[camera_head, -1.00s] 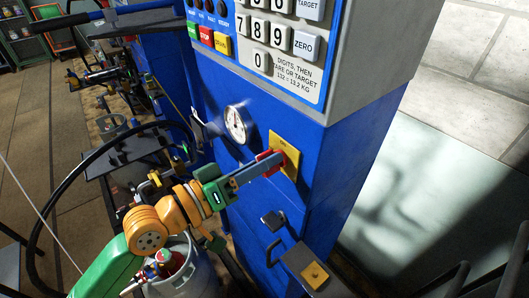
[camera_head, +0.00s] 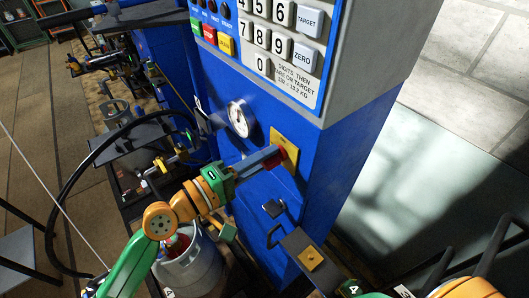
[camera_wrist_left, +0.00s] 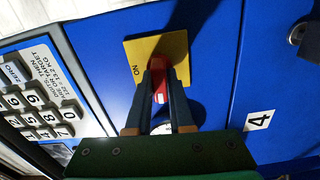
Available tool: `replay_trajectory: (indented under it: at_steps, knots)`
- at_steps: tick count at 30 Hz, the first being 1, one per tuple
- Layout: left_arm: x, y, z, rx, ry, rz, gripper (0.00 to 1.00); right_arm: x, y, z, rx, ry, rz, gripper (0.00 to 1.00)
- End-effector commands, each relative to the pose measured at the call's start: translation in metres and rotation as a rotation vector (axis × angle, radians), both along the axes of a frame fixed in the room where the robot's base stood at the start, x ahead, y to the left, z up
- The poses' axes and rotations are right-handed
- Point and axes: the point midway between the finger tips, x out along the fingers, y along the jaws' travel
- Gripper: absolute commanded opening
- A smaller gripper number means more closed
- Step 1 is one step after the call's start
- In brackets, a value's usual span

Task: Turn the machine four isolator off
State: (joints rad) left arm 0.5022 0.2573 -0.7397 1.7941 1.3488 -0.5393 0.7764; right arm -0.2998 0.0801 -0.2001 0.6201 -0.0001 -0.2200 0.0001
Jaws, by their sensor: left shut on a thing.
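The isolator is a yellow plate (camera_head: 291,160) with a red handle (camera_head: 271,162) on the blue front of the machine, below the keypad. In the left wrist view the plate (camera_wrist_left: 137,50) reads ON at its left side, and the red handle (camera_wrist_left: 159,88) stands between my fingers. My left gripper (camera_head: 262,160) is shut on the red handle, its grey fingers on both sides of it. The fingers hide part of the handle, so its exact angle is hard to tell.
A round gauge (camera_head: 240,118) sits left of the isolator, and the keypad panel (camera_head: 280,38) is above. A number 4 label (camera_wrist_left: 258,120) shows in the wrist view. A gas cylinder (camera_head: 190,268) stands under my left arm.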

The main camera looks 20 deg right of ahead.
Motion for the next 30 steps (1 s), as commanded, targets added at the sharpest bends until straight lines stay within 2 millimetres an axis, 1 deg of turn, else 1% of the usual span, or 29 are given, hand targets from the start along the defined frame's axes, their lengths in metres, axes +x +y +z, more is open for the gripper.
replay_trajectory:
  at_steps: [1,9,23,24,26,27,30]
  knots:
    - [0.0004,0.0001,0.0025,-0.009,0.016,0.002,0.0,0.0,-0.0001,0.0026,0.0,0.0,0.0,0.81]
    - [0.0006,0.0001,0.0018,-0.034,0.078,0.002,0.0,-0.0001,0.0,0.0053,0.0,0.0,0.0,0.81]
    - [0.0005,0.0001,0.0012,-0.038,0.09,0.002,0.0,-0.0002,0.0,0.0055,0.0,0.0,0.0,0.81]
    - [0.0005,0.0001,0.0013,-0.038,0.09,0.002,0.23,-0.0002,0.0,0.0055,0.0,0.0,0.0,0.81]
    - [0.0004,0.0,0.0011,-0.038,0.09,0.001,0.39,-0.0002,0.0,0.0055,0.0,0.0,0.0,0.81]
    - [0.0003,0.0,0.0009,-0.037,0.09,0.001,0.5,-0.0002,0.0,0.0055,0.0,0.0,0.0,0.81]
    - [0.0003,0.0,0.0005,-0.036,0.09,0.001,0.5,-0.0002,0.0,0.0055,0.0,0.0,0.0,0.81]
